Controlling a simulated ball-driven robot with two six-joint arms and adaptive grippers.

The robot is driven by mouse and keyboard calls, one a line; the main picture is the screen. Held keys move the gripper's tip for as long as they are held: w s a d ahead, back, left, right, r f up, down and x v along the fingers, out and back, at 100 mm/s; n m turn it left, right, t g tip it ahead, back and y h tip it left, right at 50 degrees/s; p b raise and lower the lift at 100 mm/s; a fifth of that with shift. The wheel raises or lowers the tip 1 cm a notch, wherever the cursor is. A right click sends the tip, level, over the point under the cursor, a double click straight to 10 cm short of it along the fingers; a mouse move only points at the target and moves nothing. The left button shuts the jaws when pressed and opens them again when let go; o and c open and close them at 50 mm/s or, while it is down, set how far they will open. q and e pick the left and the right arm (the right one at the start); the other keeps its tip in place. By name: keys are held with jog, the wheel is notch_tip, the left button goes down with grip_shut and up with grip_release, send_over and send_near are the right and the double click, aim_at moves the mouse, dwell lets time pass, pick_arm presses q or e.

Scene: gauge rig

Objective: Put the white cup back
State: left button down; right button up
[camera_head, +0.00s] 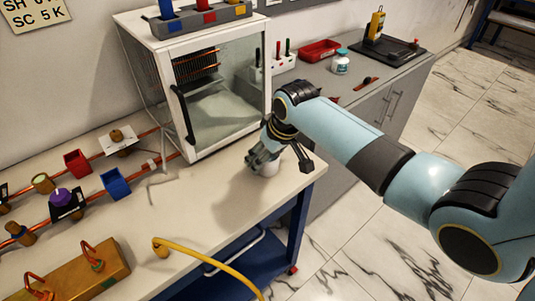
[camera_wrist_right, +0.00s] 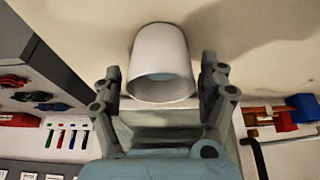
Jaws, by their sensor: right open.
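The white cup (camera_head: 268,168) stands on the white bench top near its right end, partly hidden by my right gripper in the head view. My right gripper (camera_head: 279,160) is over it at the end of the light-blue arm. In the right wrist view the white cup (camera_wrist_right: 160,55) shows with its open rim toward the camera. The two fingers of the right gripper (camera_wrist_right: 160,75) are apart, one on each side of the cup, with a visible gap on both sides. My left gripper is not in view.
A glass-fronted cabinet (camera_head: 215,108) stands behind the gripper, with a black handle. Copper pipes with valves, a red box (camera_head: 77,162) and a blue box (camera_head: 115,184) are at left. A yellow hose (camera_head: 212,262) crosses the front. A grey counter with a red tray (camera_head: 319,50) lies behind.

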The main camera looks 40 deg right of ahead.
jog(key=shift+r, duration=0.2)
jog(key=v, duration=1.2)
jog(key=shift+p, duration=0.45)
